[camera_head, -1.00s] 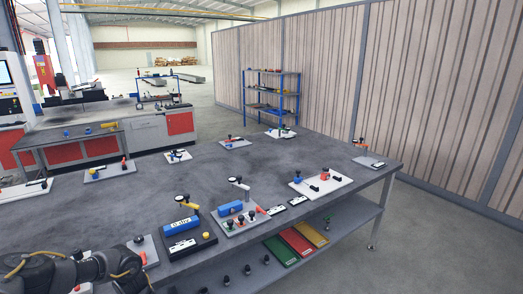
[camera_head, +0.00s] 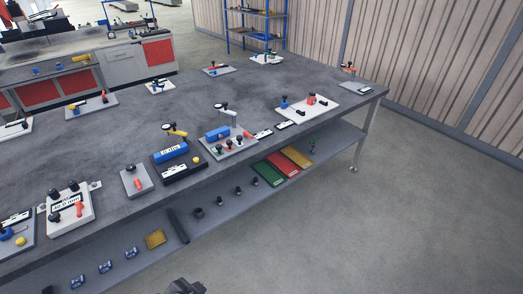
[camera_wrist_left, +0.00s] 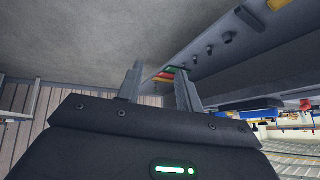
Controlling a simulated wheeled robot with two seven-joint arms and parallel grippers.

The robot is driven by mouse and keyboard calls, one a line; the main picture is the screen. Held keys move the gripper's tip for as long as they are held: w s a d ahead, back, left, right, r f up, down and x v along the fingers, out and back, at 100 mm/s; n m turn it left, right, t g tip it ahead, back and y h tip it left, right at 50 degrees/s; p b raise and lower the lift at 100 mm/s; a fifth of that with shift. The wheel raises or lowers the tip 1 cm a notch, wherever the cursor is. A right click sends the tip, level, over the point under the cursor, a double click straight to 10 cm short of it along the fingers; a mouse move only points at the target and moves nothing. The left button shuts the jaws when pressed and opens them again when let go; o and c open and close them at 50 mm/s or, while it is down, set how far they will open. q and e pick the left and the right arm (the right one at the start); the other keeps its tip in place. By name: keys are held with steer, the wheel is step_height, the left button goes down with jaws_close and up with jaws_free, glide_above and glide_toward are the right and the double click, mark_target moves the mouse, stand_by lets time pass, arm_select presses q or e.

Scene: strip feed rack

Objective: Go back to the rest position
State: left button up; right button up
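My left gripper (camera_wrist_left: 158,88) shows in the left wrist view with its two fingers apart and nothing between them. Beyond the fingers are the bench's lower shelf and its coloured trays, seen tilted, with clear space around the fingers. In the head view only a small dark part of my own arm or gripper shows at the bottom edge; I cannot tell which part. My right gripper is in neither view.
The grey bench (camera_head: 105,135) carries several small fixtures, including a blue block (camera_head: 171,152) on a black base and a white box (camera_head: 70,214). Its lower shelf (camera_head: 215,228) holds green, red and yellow trays (camera_head: 297,156). The floor in front (camera_head: 400,230) is clear.

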arm_select(q)
steer(key=s+a+n+g+y, duration=0.25)
steer(key=s+a+n, duration=0.35)
steer(key=s+a, duration=0.35)
step_height(320, 180, down, 31)
steer(key=s+g+b, duration=0.2)
steer(key=b, duration=0.4)
steer(key=s+a+f+b, duration=0.1)
steer(key=s+f+b, duration=0.1)
steer(key=s+f, duration=0.6)
steer(key=s+a+f+b, duration=0.1)
steer(key=s+f+b, duration=0.1)
steer(key=s+f, duration=0.6)
step_height(320, 180, down, 5)
steer(key=shift+a+m+g, duration=0.3)
steer(key=shift+m+g, duration=0.1)
steer(key=shift+g, duration=0.05)
